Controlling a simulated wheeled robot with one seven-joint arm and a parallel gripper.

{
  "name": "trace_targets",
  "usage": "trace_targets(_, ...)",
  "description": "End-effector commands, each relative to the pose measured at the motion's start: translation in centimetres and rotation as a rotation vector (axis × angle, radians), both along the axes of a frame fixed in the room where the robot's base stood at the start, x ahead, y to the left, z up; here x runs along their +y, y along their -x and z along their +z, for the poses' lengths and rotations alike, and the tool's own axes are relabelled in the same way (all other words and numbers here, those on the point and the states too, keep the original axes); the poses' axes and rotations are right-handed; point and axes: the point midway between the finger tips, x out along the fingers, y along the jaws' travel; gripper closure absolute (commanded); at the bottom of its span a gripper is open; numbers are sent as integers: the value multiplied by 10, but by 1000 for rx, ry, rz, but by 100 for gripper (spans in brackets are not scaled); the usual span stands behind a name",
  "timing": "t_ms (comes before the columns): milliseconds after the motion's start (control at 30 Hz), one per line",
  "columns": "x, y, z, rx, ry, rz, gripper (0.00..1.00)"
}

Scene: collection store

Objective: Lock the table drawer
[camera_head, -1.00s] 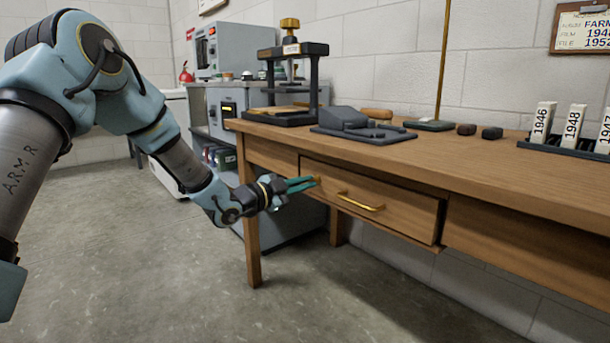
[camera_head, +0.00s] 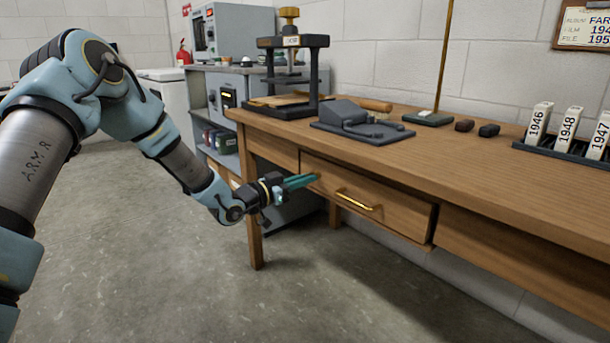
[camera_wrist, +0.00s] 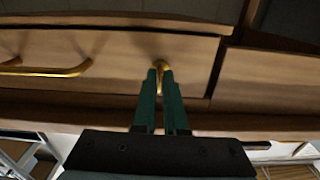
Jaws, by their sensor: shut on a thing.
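The wooden table drawer (camera_head: 395,213) is in the front of the table, with a brass handle (camera_head: 358,201). It looks shut or nearly so; a dark line shows at its right edge. At its upper left, a small brass piece, which looks like a key in the lock (camera_wrist: 162,67), shows between my fingertips in the wrist view. My gripper (camera_head: 312,179) reaches it from the left with its green fingers, which are shut on this piece at the drawer front. The fingers hide most of it, so its turn angle cannot be told. The handle also shows in the wrist view (camera_wrist: 45,71).
The wooden table (camera_head: 500,180) carries a press (camera_head: 290,75), a dark grey device (camera_head: 360,122) and a rack of numbered white boxes (camera_head: 567,127). A table leg (camera_head: 253,215) stands below my gripper. The floor in front is clear.

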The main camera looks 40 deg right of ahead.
Motion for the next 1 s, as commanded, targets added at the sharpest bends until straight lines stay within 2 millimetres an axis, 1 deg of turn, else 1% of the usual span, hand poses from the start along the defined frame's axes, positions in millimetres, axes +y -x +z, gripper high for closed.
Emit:
trace_targets(233, 0, 0, -1, 44, -6, 0, 100)
trace_targets(633, 0, 0, -2, 48, -6, 0, 100)
trace_targets(667, 0, 0, -2, 47, -6, 0, 87)
trace_targets(833, 0, 0, -1, 47, -5, 0, 68)
trace_targets(867, 0, 0, -1, 47, -5, 0, 65)
trace_targets(1000, 0, 0, -1, 46, -4, 0, 65)
